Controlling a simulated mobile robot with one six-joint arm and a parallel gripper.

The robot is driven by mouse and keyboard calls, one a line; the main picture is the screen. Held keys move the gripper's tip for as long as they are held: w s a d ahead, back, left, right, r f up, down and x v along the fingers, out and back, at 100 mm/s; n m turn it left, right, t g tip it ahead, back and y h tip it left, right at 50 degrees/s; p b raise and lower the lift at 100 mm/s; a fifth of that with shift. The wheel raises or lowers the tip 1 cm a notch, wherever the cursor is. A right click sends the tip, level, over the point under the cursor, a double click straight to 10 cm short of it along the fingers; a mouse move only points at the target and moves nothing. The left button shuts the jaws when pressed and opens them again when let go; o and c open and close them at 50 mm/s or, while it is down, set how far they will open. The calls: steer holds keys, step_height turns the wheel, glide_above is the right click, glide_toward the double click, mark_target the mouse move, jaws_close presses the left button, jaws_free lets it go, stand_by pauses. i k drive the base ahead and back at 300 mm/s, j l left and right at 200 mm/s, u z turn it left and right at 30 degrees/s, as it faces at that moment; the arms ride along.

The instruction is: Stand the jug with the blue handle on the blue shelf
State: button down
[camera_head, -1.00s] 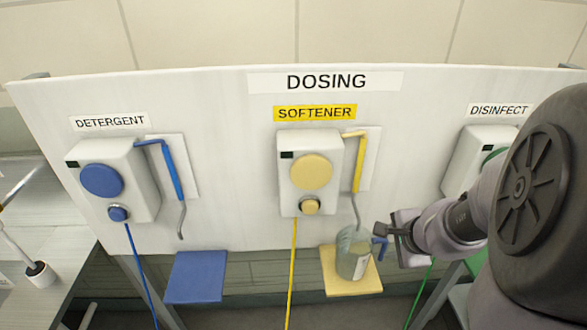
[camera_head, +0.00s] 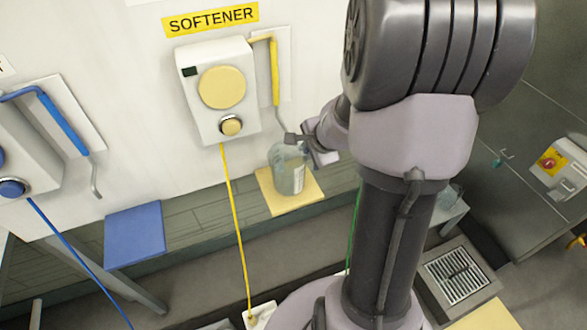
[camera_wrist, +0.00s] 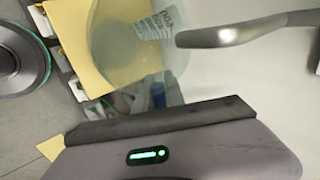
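The jug (camera_head: 287,172) is clear and carries a white label. It stands upright on the yellow shelf (camera_head: 273,206) under the softener spout. Its blue handle cannot be made out in the head view, where my gripper (camera_head: 297,141) is at the jug's upper right side. In the wrist view the jug (camera_wrist: 122,58) is just beyond a dark part of my gripper (camera_wrist: 160,121). I cannot tell whether the fingers are open, shut or touching the handle. The blue shelf (camera_head: 135,234) is at the left and its top is empty.
The grey softener spout (camera_head: 281,122) hangs close to the jug and my gripper; it also crosses the wrist view (camera_wrist: 235,33). A yellow hose (camera_head: 236,235) hangs between the two shelves.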

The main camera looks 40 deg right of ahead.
mark_target(143, 232)
steer(key=k+j, duration=0.25)
steer(key=j, duration=0.3)
steer(key=k+j+z, duration=0.1)
steer(key=j, duration=0.3)
steer(key=i+j, duration=0.15)
steer(key=j, duration=0.2)
steer(key=i+j, duration=0.15)
steer(key=j, duration=0.2)
steer(key=i+j, duration=0.1)
steer(key=j, duration=0.25)
steer(key=i+j, duration=0.15)
steer(key=j, duration=0.15)
steer(key=j+u, duration=0.05)
